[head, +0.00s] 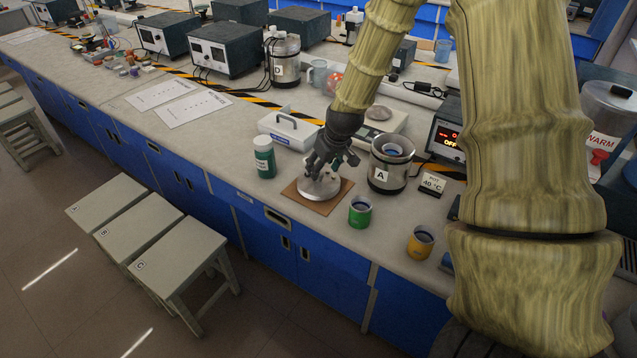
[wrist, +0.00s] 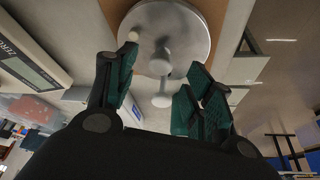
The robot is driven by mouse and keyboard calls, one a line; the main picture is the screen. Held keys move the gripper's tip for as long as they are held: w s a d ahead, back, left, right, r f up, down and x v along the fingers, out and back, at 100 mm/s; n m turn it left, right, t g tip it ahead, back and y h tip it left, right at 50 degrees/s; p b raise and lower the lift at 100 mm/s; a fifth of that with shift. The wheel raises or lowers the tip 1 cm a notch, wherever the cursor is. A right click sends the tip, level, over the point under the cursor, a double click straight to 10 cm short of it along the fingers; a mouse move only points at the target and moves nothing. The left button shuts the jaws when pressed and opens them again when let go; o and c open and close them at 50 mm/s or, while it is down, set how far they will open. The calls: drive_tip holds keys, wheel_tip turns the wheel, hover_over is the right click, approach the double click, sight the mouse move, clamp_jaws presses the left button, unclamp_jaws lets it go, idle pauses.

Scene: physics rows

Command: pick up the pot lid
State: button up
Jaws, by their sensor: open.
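The pot lid (head: 319,187) is a round silver metal disc lying on a brown square mat (head: 331,206) near the bench's front edge. In the wrist view the lid (wrist: 190,30) shows with a pale knob (wrist: 160,66) at its middle. My gripper (head: 326,168) is right above the lid. In the wrist view my gripper (wrist: 155,92) is open, with its green-padded fingers on both sides below the knob in the picture. I cannot tell whether any finger touches the knob.
A metal pot marked A (head: 387,172) stands close to the right of the lid. A green-labelled jar (head: 265,158) stands to its left. A green cup (head: 360,212) and a yellow cup (head: 420,243) stand at the front right. A white case (head: 290,131) and a scale (head: 388,121) lie behind.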

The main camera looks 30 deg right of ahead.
sight(319, 180)
drive_tip(key=shift+p+x, duration=0.45)
drive_tip(key=shift+x, duration=1.65)
drive_tip(key=shift+r, duration=0.1)
clamp_jaws()
